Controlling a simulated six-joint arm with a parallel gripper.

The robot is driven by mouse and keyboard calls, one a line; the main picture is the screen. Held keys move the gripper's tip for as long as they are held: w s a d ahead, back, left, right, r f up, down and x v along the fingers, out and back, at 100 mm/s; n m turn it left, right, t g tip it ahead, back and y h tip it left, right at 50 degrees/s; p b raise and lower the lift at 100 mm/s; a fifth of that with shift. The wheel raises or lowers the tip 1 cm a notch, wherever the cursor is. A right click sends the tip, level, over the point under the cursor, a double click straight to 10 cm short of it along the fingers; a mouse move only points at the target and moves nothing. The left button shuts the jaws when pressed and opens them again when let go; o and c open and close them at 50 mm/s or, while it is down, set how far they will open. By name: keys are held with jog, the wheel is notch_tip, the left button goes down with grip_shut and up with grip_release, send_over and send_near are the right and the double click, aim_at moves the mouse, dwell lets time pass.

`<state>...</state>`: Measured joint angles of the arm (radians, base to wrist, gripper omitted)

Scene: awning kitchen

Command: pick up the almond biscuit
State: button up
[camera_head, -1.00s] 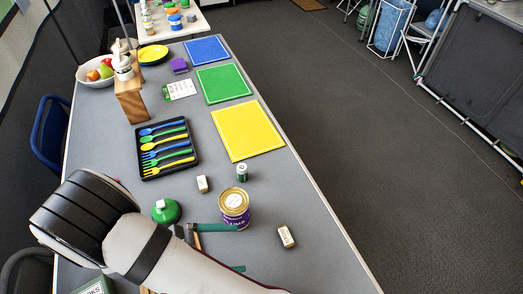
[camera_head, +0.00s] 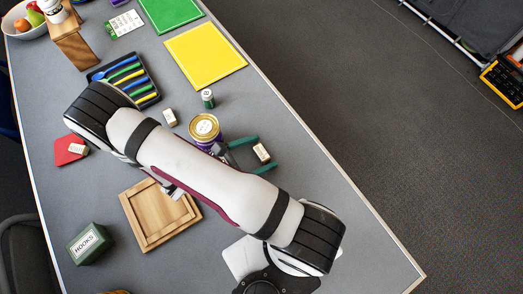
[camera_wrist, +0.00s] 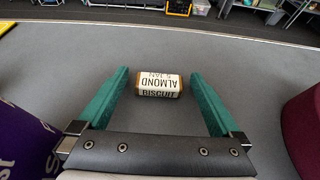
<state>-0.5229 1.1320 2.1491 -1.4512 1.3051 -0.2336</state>
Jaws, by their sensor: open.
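The almond biscuit (camera_head: 261,153) is a small tan block with a white label, lying on the grey table near its right side. My gripper (camera_head: 264,152) has two green fingers, spread open on either side of the biscuit. In the wrist view my gripper (camera_wrist: 160,74) shows a gap between each finger and the biscuit, and nothing is held.
A purple tin with a gold lid (camera_head: 205,128) stands close left of my gripper. Another labelled block (camera_head: 169,117) and a small green-and-white can (camera_head: 208,98) are beyond it. A wooden tray (camera_head: 135,216) and HOOKS box (camera_head: 90,244) lie nearer. Table right of the biscuit is clear.

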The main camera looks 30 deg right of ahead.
jog(key=c, duration=1.3)
jog(key=shift+r, duration=0.15)
